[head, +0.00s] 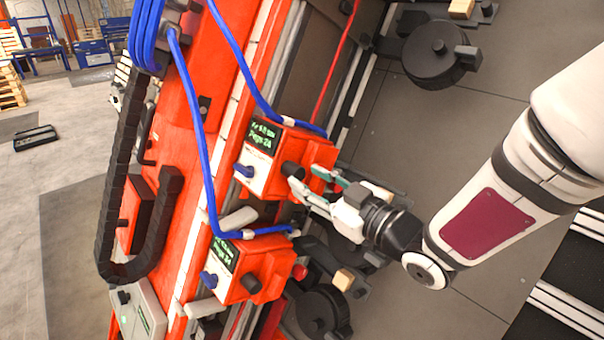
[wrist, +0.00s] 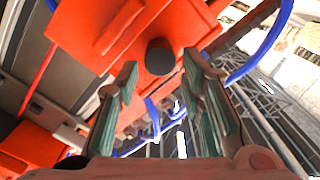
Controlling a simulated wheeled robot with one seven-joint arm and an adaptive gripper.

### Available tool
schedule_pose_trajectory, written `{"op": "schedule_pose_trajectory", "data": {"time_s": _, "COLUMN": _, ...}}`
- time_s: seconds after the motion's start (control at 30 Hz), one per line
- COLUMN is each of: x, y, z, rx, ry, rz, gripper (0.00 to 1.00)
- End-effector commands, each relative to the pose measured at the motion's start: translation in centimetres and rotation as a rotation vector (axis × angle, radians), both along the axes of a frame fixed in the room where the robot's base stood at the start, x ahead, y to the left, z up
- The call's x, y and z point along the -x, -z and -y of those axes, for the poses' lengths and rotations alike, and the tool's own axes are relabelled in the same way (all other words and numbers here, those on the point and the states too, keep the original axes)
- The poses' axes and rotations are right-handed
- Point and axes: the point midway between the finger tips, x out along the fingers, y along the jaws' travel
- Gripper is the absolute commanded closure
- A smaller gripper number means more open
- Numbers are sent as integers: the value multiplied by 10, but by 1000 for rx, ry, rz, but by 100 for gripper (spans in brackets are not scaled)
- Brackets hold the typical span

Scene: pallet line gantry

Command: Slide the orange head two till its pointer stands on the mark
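Two orange heads sit on the orange beam in the head view, an upper one (head: 315,181) and a lower one (head: 262,262). Each has a small dark display with green text, a blue knob and a black knob. I cannot tell from the labels which is head two. My gripper (head: 306,179) is at the upper head, fingers open, by its black knob (head: 292,170). In the wrist view the black knob (wrist: 160,57) stands just ahead of and between the open fingertips, with no clear contact. The pointer and the mark cannot be made out.
Blue hoses (head: 196,110) run to both heads. A black cable chain (head: 119,180) hangs along the beam's left side. Black rollers (head: 437,52) with wooden blocks lie on the grey deck at right. A pale strip (head: 239,90) runs along the beam.

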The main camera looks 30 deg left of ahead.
Motion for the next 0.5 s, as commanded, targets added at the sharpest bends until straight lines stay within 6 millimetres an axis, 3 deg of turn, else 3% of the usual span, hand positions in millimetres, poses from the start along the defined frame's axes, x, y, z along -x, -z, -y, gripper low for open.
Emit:
{"op": "schedule_pose_trajectory", "data": {"time_s": 0.2, "x": -6, "y": 0, "z": -22, "rx": 0, "ry": -1, "rz": -1, "gripper": 64}}
{"op": "schedule_pose_trajectory", "data": {"time_s": 0.5, "x": -8, "y": 0, "z": -26, "rx": 0, "ry": 1, "rz": 0, "gripper": 64}}
